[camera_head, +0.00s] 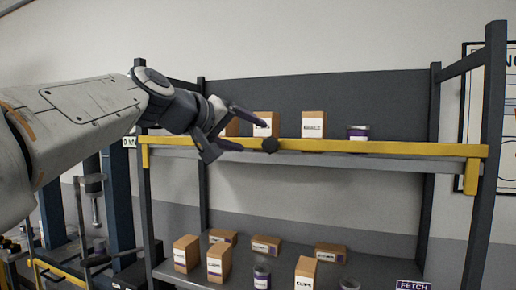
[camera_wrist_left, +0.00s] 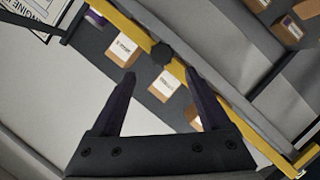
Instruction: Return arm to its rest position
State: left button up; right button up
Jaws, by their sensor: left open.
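My left arm (camera_head: 80,115) reaches in from the left of the head view, raised in front of the shelf rack. My left gripper (camera_head: 238,138) is at the height of the upper shelf, near its yellow front beam. Its two dark fingers are spread apart in the left wrist view (camera_wrist_left: 161,76), with nothing held between them. A labelled box (camera_wrist_left: 164,84) shows beyond the fingers. My right gripper is not in view.
The yellow beam (camera_head: 390,147) bears a dark round object (camera_head: 270,145) close to the fingers. Cardboard boxes (camera_head: 313,124) and a purple-labelled can (camera_head: 357,132) stand on the upper shelf. More boxes (camera_head: 187,254) stand below. A rack post (camera_head: 146,220) rises beneath my arm.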

pick_arm(q)
jog(key=shift+s+a+r, duration=0.2)
jog(key=shift+s+a, duration=0.15)
jog(key=shift+s, duration=0.15)
jog(key=s+a+f+g+y, duration=0.1)
jog(key=a+f+g+y, duration=0.25)
jog(key=f, duration=1.25)
jog(key=s+a+f+g+y, duration=0.15)
jog(key=a+f, duration=0.35)
jog(key=f, duration=1.1)
jog(key=s+a+f+m+g+y, duration=0.2)
jog(key=s+a+f+g+y, duration=0.15)
jog(key=s+f, duration=1.25)
jog(key=s+d+m+g+h+b, duration=0.1)
jog(key=s+d+m+g+b, duration=0.2)
jog(key=s+d+m, duration=0.5)
jog(key=s+d, duration=0.5)
jog(key=shift+r+g, duration=0.15)
jog(key=shift+g, duration=0.2)
